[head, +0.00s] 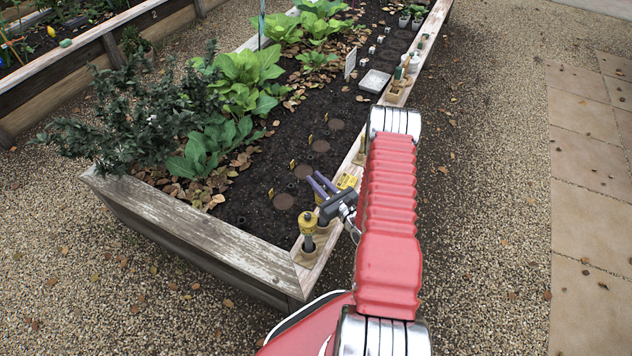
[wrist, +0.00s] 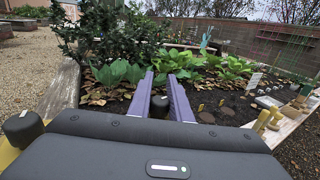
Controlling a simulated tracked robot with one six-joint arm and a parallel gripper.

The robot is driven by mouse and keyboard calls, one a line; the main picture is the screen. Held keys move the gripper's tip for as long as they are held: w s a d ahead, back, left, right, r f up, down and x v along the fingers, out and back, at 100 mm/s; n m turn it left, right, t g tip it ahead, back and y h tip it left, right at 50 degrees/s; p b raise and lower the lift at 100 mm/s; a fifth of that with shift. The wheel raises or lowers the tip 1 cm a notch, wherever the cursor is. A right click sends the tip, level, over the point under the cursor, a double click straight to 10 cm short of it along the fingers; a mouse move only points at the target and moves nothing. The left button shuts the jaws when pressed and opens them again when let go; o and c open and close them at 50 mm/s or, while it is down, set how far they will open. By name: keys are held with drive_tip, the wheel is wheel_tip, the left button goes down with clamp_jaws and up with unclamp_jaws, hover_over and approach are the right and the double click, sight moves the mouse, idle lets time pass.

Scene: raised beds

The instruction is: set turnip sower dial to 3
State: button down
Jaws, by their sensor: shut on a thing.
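My gripper (head: 314,178) reaches over the near right rim of the raised bed. Its two purple fingers also show in the wrist view (wrist: 161,76), pointing into the bed. A short dark knob (wrist: 160,106) sits between the fingers, and they are shut on it. Its lower part is hidden behind my gripper body, and no dial numbers can be read. I cannot tell which sower is labelled turnip.
The raised bed (head: 190,222) holds dark soil with several round brown patches (head: 284,201) and small yellow markers. A yellow item (head: 346,181) stands on the rim behind my gripper. A leafy shrub (head: 130,120) fills the left corner. Gravel (head: 480,230) to the right is clear.

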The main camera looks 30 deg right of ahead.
drive_tip(key=shift+d+m+h, duration=0.1)
drive_tip(key=shift+m+h, duration=0.3)
drive_tip(key=shift+h, duration=0.3)
drive_tip(key=shift+d, duration=0.1)
drive_tip(key=c, duration=1.6)
unclamp_jaws()
drive_tip(key=shift+s, duration=0.1)
drive_tip(key=s, duration=1.3)
drive_tip(key=shift+s+a, duration=0.3)
